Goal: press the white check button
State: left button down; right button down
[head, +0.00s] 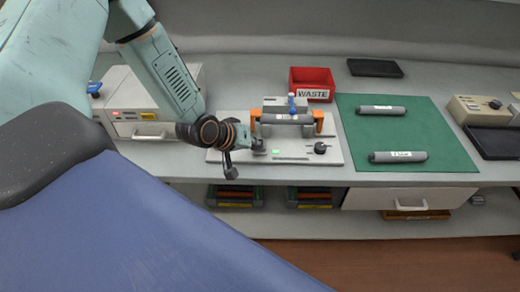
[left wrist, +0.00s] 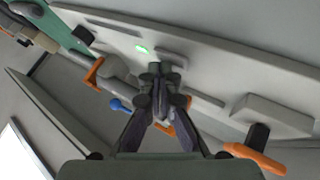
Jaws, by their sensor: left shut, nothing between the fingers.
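My left gripper (head: 258,147) reaches in from the left, low over the left part of the light grey test plate (head: 335,155). Its fingers are shut and empty, and they also show in the left wrist view (left wrist: 157,75). A lit green lamp (head: 276,152) is just right of the fingertips; it shows beyond them in the left wrist view (left wrist: 141,49). I cannot make out the white check button; the gripper may cover it. Whether the fingertips touch the plate cannot be told. My right gripper is not in view.
A grey cartridge (head: 287,119) lies between orange holders on the plate. A red WASTE bin (head: 312,84) stands behind. Two cartridges (head: 381,110) (head: 398,156) lie on the green mat (head: 440,145). A light box with lamps (head: 135,112) stands left.

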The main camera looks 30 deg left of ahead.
aim_at(257, 152)
pick_arm(q)
jog(key=shift+r+p, duration=0.4)
jog(key=shift+r, duration=0.2)
jog(key=shift+r, duration=0.1)
notch_tip(257, 152, up, 5)
jog(key=p, duration=0.4)
jog(key=shift+p, duration=0.35)
jog(key=shift+a, duration=0.1)
